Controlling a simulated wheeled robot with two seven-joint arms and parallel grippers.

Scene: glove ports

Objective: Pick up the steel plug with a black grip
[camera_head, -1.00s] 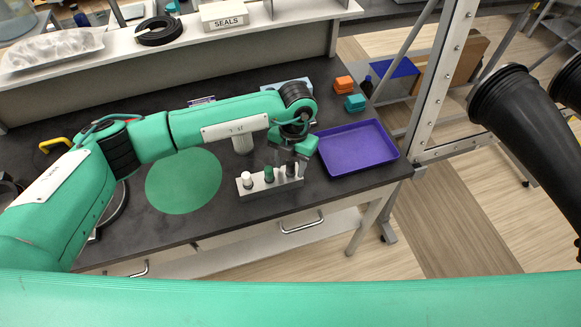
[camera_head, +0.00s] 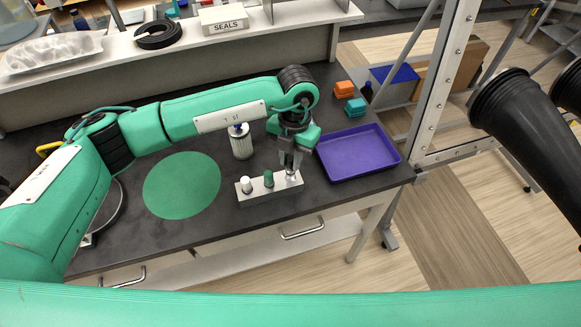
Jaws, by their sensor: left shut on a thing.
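My left gripper (camera_head: 291,162) points down over the right end of a metal block (camera_head: 266,195) on the dark bench. It is shut on the steel plug (camera_head: 294,174), whose steel part shows at the fingertips. The plug's black grip is mostly hidden by the fingers, and I cannot tell whether its lower end is clear of the block. A white-topped plug (camera_head: 246,184) and a green-topped plug (camera_head: 268,179) stand upright in the block to the left. My right gripper is not in view.
A purple tray (camera_head: 357,152) lies right of the block, near the bench edge. A ribbed pale cylinder (camera_head: 241,143) stands behind the block. A green round mat (camera_head: 182,185) lies left. Orange (camera_head: 344,88) and teal (camera_head: 355,106) blocks sit behind the tray.

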